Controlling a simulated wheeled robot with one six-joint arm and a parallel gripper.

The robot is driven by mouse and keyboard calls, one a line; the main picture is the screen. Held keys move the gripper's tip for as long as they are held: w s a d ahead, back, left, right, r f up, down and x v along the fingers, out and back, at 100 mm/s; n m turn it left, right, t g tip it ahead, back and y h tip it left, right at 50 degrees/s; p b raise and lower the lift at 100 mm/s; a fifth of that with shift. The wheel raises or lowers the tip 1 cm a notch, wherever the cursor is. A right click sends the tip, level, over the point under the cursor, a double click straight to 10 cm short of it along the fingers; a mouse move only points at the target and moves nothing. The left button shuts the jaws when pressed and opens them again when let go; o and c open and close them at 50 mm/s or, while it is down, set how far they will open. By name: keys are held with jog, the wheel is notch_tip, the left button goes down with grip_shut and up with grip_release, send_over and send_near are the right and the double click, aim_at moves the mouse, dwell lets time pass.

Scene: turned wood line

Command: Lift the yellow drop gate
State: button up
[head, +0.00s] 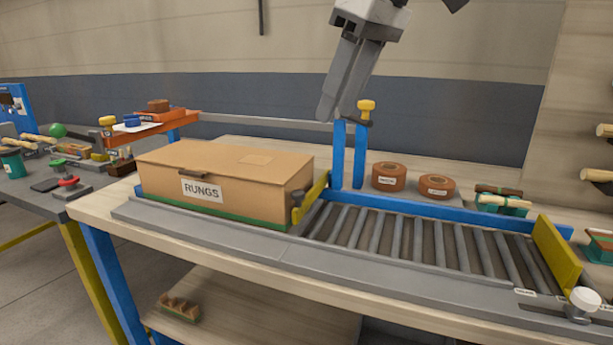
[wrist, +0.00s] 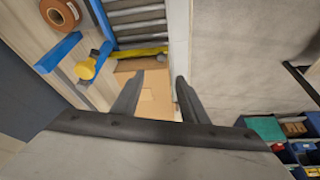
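The yellow drop gate (head: 316,190) is a low yellow bar across the roller conveyor, at the right end of a cardboard box marked RUNGS (head: 222,182). It also shows in the wrist view (wrist: 140,52), between the box (wrist: 152,85) and the rollers. A yellow knob (head: 366,106) tops the blue posts at the gate's far end; it also shows in the wrist view (wrist: 86,68). My gripper (head: 328,112) hangs above the conveyor, near the blue posts in the picture. In the wrist view my gripper (wrist: 156,82) is open, with nothing between its fingers.
The roller conveyor (head: 395,235) is clear right of the gate, up to a yellow end plate (head: 558,252). Two brown rolls (head: 389,177) (head: 437,187) sit behind it. A grey side table (head: 50,178) with tools stands left. Blue bins (wrist: 305,152) show in the wrist view.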

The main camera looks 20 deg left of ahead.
send_near(298, 192)
jog(key=x, duration=0.7)
jog(key=shift+w+a+f, duration=0.1)
jog(key=shift+f, duration=0.1)
jog(key=shift+c, duration=0.6)
grip_shut()
